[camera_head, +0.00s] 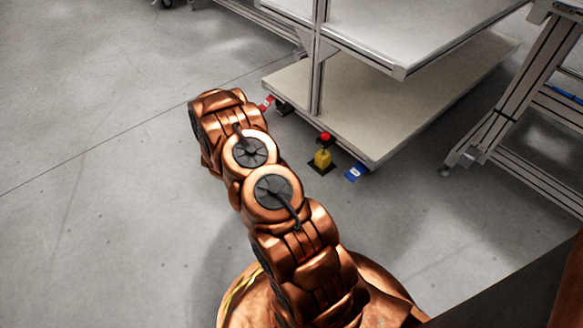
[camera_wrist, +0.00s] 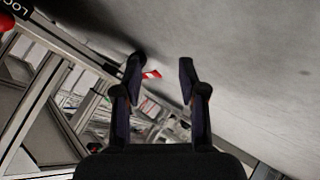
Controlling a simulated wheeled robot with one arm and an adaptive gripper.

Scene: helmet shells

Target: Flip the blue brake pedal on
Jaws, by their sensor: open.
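The blue brake pedal (camera_head: 354,173) lies low by the floor at the near corner of the shelf cart, right of a yellow post with a red button. It looks small, and its exact tilt is hard to tell. I cannot make it out in the wrist view. My gripper (camera_wrist: 162,65) is open in the wrist view, with nothing between its dark fingers. In the head view the fingers are hidden behind my copper arm, whose far end is left of the blue pedal and well apart from it.
A yellow post with a red button (camera_head: 323,152) stands beside the cart's lower shelf (camera_head: 345,115). A red pedal (camera_head: 266,103) is farther back along the cart. A metal frame (camera_head: 500,130) stands at the right. The floor (camera_head: 90,200) at the left is clear.

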